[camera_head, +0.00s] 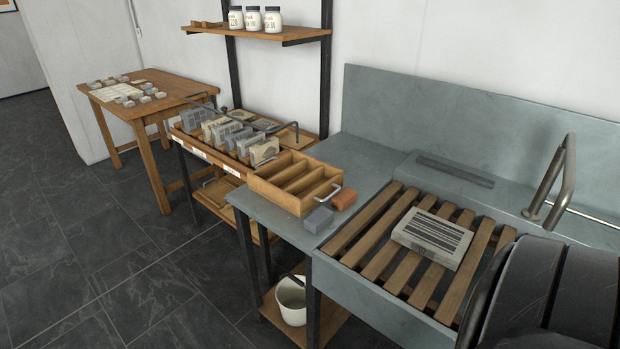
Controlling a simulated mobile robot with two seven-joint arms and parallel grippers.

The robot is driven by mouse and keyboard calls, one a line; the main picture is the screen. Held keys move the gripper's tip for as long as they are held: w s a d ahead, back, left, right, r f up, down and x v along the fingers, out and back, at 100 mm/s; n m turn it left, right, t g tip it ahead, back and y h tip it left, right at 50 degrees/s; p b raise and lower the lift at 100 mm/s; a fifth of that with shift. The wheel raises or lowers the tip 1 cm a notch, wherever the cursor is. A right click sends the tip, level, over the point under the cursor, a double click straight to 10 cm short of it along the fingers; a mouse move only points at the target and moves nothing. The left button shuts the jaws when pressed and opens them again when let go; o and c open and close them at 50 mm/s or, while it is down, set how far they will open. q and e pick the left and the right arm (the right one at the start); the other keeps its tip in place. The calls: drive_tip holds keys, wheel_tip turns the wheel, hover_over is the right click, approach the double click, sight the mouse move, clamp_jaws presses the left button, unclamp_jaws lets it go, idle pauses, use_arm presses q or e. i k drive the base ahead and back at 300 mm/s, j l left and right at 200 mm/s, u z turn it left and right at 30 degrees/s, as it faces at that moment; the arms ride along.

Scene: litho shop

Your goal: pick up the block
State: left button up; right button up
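A pale grey block with dark stripes on its top (432,236) lies flat on the wooden slats of the grey sink (338,279) at the right. A small grey block (318,220) and a reddish-brown block (343,199) sit on the grey side table, beside an empty-looking wooden compartment tray (268,190). Several slab-like blocks (222,131) stand upright in a rack farther left. Which of these the task names, I cannot tell. Neither of my grippers is in view.
A bent metal tap (561,179) rises at the sink's right. A large dark rounded form (545,295) covers the lower right corner. A white bucket (291,303) stands on the lower shelf. A wooden table (155,83) with small pieces is far left. Dark floor at left is clear.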

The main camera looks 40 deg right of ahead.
sight(347, 196)
drive_tip(key=i+z, duration=0.1)
drive_tip(key=i, duration=0.6)
drive_tip(key=i+j+z, duration=0.15)
drive_tip(key=i, duration=0.6)
drive_tip(key=i+z, duration=0.75)
drive_tip(key=z, duration=0.15)
drive_tip(key=i+j+z, duration=0.2)
drive_tip(key=i+z, duration=0.25)
drive_tip(key=k+z, duration=0.1)
drive_tip(key=z, duration=1.6)
